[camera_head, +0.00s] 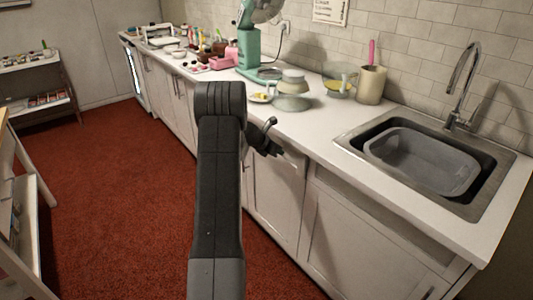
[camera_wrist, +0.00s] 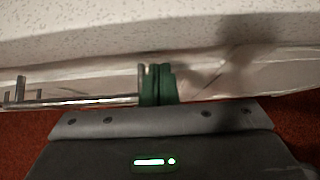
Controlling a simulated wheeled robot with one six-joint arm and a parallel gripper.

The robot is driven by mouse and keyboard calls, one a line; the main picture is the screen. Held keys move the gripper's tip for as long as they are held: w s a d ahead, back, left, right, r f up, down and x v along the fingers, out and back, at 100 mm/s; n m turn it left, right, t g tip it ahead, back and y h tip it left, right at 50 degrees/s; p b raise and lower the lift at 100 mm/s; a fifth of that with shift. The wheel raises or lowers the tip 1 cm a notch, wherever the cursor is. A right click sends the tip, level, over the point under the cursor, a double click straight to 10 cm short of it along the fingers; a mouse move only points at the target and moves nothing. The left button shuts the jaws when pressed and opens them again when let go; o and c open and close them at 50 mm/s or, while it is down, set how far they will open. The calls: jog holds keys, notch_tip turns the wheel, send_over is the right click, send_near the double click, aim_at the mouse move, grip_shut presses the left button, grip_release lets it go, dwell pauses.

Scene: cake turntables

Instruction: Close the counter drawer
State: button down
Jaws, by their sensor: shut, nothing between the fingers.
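The counter drawer (camera_head: 294,161) is a pale front just under the white countertop, partly hidden behind my arm in the head view. In the wrist view the drawer front (camera_wrist: 225,85) runs along below the speckled counter edge, with a metal bar handle (camera_wrist: 75,102) at left. My gripper (camera_head: 277,151) is at the drawer front in the head view. In the wrist view my gripper (camera_wrist: 158,82) has its green fingers together, empty, at the right end of the handle. They look close to or touching the front. I cannot tell how far the drawer stands out.
The countertop (camera_head: 320,122) holds a sink (camera_head: 425,160) at right, glass-like cake stands (camera_head: 292,95) and a green mixer (camera_head: 249,45). Cabinet doors (camera_head: 275,200) lie below the drawer. Red carpet (camera_head: 120,190) is clear left of my arm.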

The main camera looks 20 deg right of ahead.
jog(key=shift+w+d+r, duration=0.1)
jog(key=shift+w+d, duration=0.05)
jog(key=shift+d, duration=0.35)
jog(key=shift+w+d, duration=0.15)
jog(key=shift+d, duration=0.35)
jog(key=shift+p, duration=0.3)
jog(key=shift+d+r, duration=0.1)
jog(key=shift+r, duration=0.1)
jog(key=p+v, duration=0.3)
jog(key=v, duration=0.7)
jog(key=shift+a+f, duration=0.2)
jog(key=shift+f, duration=0.05)
jog(key=shift+f, duration=0.15)
